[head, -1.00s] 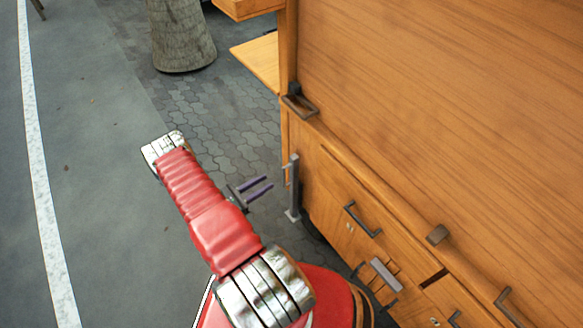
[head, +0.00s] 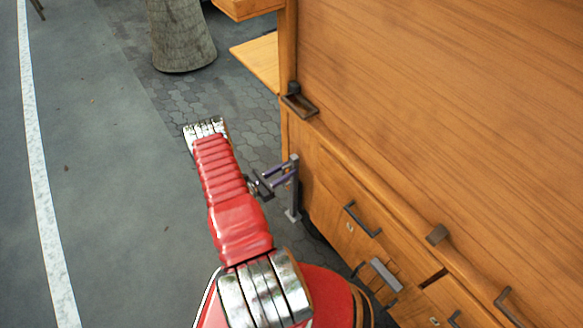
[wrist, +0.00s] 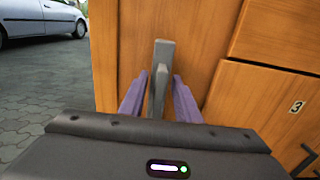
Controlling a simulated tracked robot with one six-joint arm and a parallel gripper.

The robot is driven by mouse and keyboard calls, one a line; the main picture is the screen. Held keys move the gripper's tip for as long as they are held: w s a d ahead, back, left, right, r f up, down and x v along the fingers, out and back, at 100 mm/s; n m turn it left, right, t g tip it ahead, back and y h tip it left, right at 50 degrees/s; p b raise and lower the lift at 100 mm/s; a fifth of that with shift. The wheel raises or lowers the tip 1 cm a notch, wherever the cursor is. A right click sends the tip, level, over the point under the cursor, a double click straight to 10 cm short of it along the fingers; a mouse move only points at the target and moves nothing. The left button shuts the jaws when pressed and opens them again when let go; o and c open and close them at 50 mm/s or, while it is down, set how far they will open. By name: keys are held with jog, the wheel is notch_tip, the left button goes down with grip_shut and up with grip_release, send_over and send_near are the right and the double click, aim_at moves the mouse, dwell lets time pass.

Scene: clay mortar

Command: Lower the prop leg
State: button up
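The prop leg (head: 293,188) is a grey metal post with a foot plate, standing upright by the left end of the wooden cabinet. In the wrist view its upper part (wrist: 163,55) rises between the two purple fingers. My gripper (head: 288,170) is open, with the fingers reaching around the leg near its top. In the wrist view the gripper (wrist: 160,90) shows a gap between the left finger and the leg, and a small one on the right. Whether either finger touches the leg I cannot tell.
The wooden cabinet (head: 430,110) fills the right side, with drawers, dark handles (head: 362,220) and a bracket (head: 299,103) on its ledge. A tree trunk (head: 181,35) stands at the back. Paving on the left is clear. A car (wrist: 42,18) is parked far off in the wrist view.

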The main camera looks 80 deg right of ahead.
jog(key=shift+x, duration=1.35)
jog(key=shift+c, duration=0.2)
grip_shut()
